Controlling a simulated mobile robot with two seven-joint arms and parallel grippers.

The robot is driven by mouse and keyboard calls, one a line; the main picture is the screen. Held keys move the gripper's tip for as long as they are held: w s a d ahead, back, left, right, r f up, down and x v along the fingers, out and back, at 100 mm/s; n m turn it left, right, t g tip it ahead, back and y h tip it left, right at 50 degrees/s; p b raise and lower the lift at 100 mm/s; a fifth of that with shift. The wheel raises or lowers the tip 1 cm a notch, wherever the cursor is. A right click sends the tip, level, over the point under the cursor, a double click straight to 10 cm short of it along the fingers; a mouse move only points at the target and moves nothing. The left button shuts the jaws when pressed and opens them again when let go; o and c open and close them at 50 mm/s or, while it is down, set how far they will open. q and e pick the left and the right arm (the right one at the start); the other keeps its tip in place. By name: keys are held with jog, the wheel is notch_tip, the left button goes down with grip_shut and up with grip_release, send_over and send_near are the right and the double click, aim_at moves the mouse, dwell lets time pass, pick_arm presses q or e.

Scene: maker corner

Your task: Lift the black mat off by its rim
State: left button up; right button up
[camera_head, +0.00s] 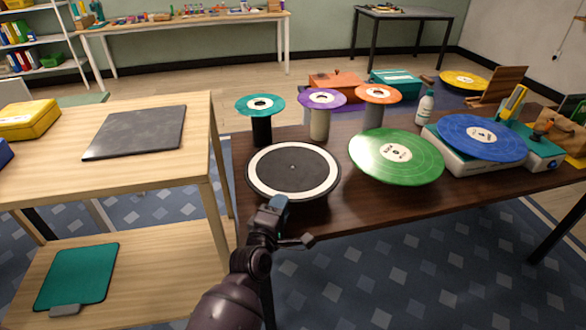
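The round black mat (292,165) shows at the left front of the dark wooden table. It has a broad white ring near its dark outer edge and a small mark at its centre. My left gripper (279,202) is at the front rim of the mat, just left of the middle. The fingertips are small and seen from behind. I cannot tell whether they are open or shut, or touch the rim. What bears the mat is mostly hidden beneath it. My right gripper is not in view.
A green record (420,165) lies close right of the mat. Behind stand posts topped with teal (247,102), purple (334,96) and orange (389,93) discs. A blue record (482,135) lies on a turntable farther right. A light wooden table (50,165) with a dark square sheet (140,130) is left.

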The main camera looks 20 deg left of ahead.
pick_arm(q)
jog(key=w, duration=0.2)
jog(key=w+a, duration=0.1)
jog(key=shift+w+a+f+b, duration=0.1)
jog(key=shift+w+f+b, duration=0.05)
jog(key=shift+w+b, duration=0.2)
jog(key=shift+w, duration=0.7)
grip_shut()
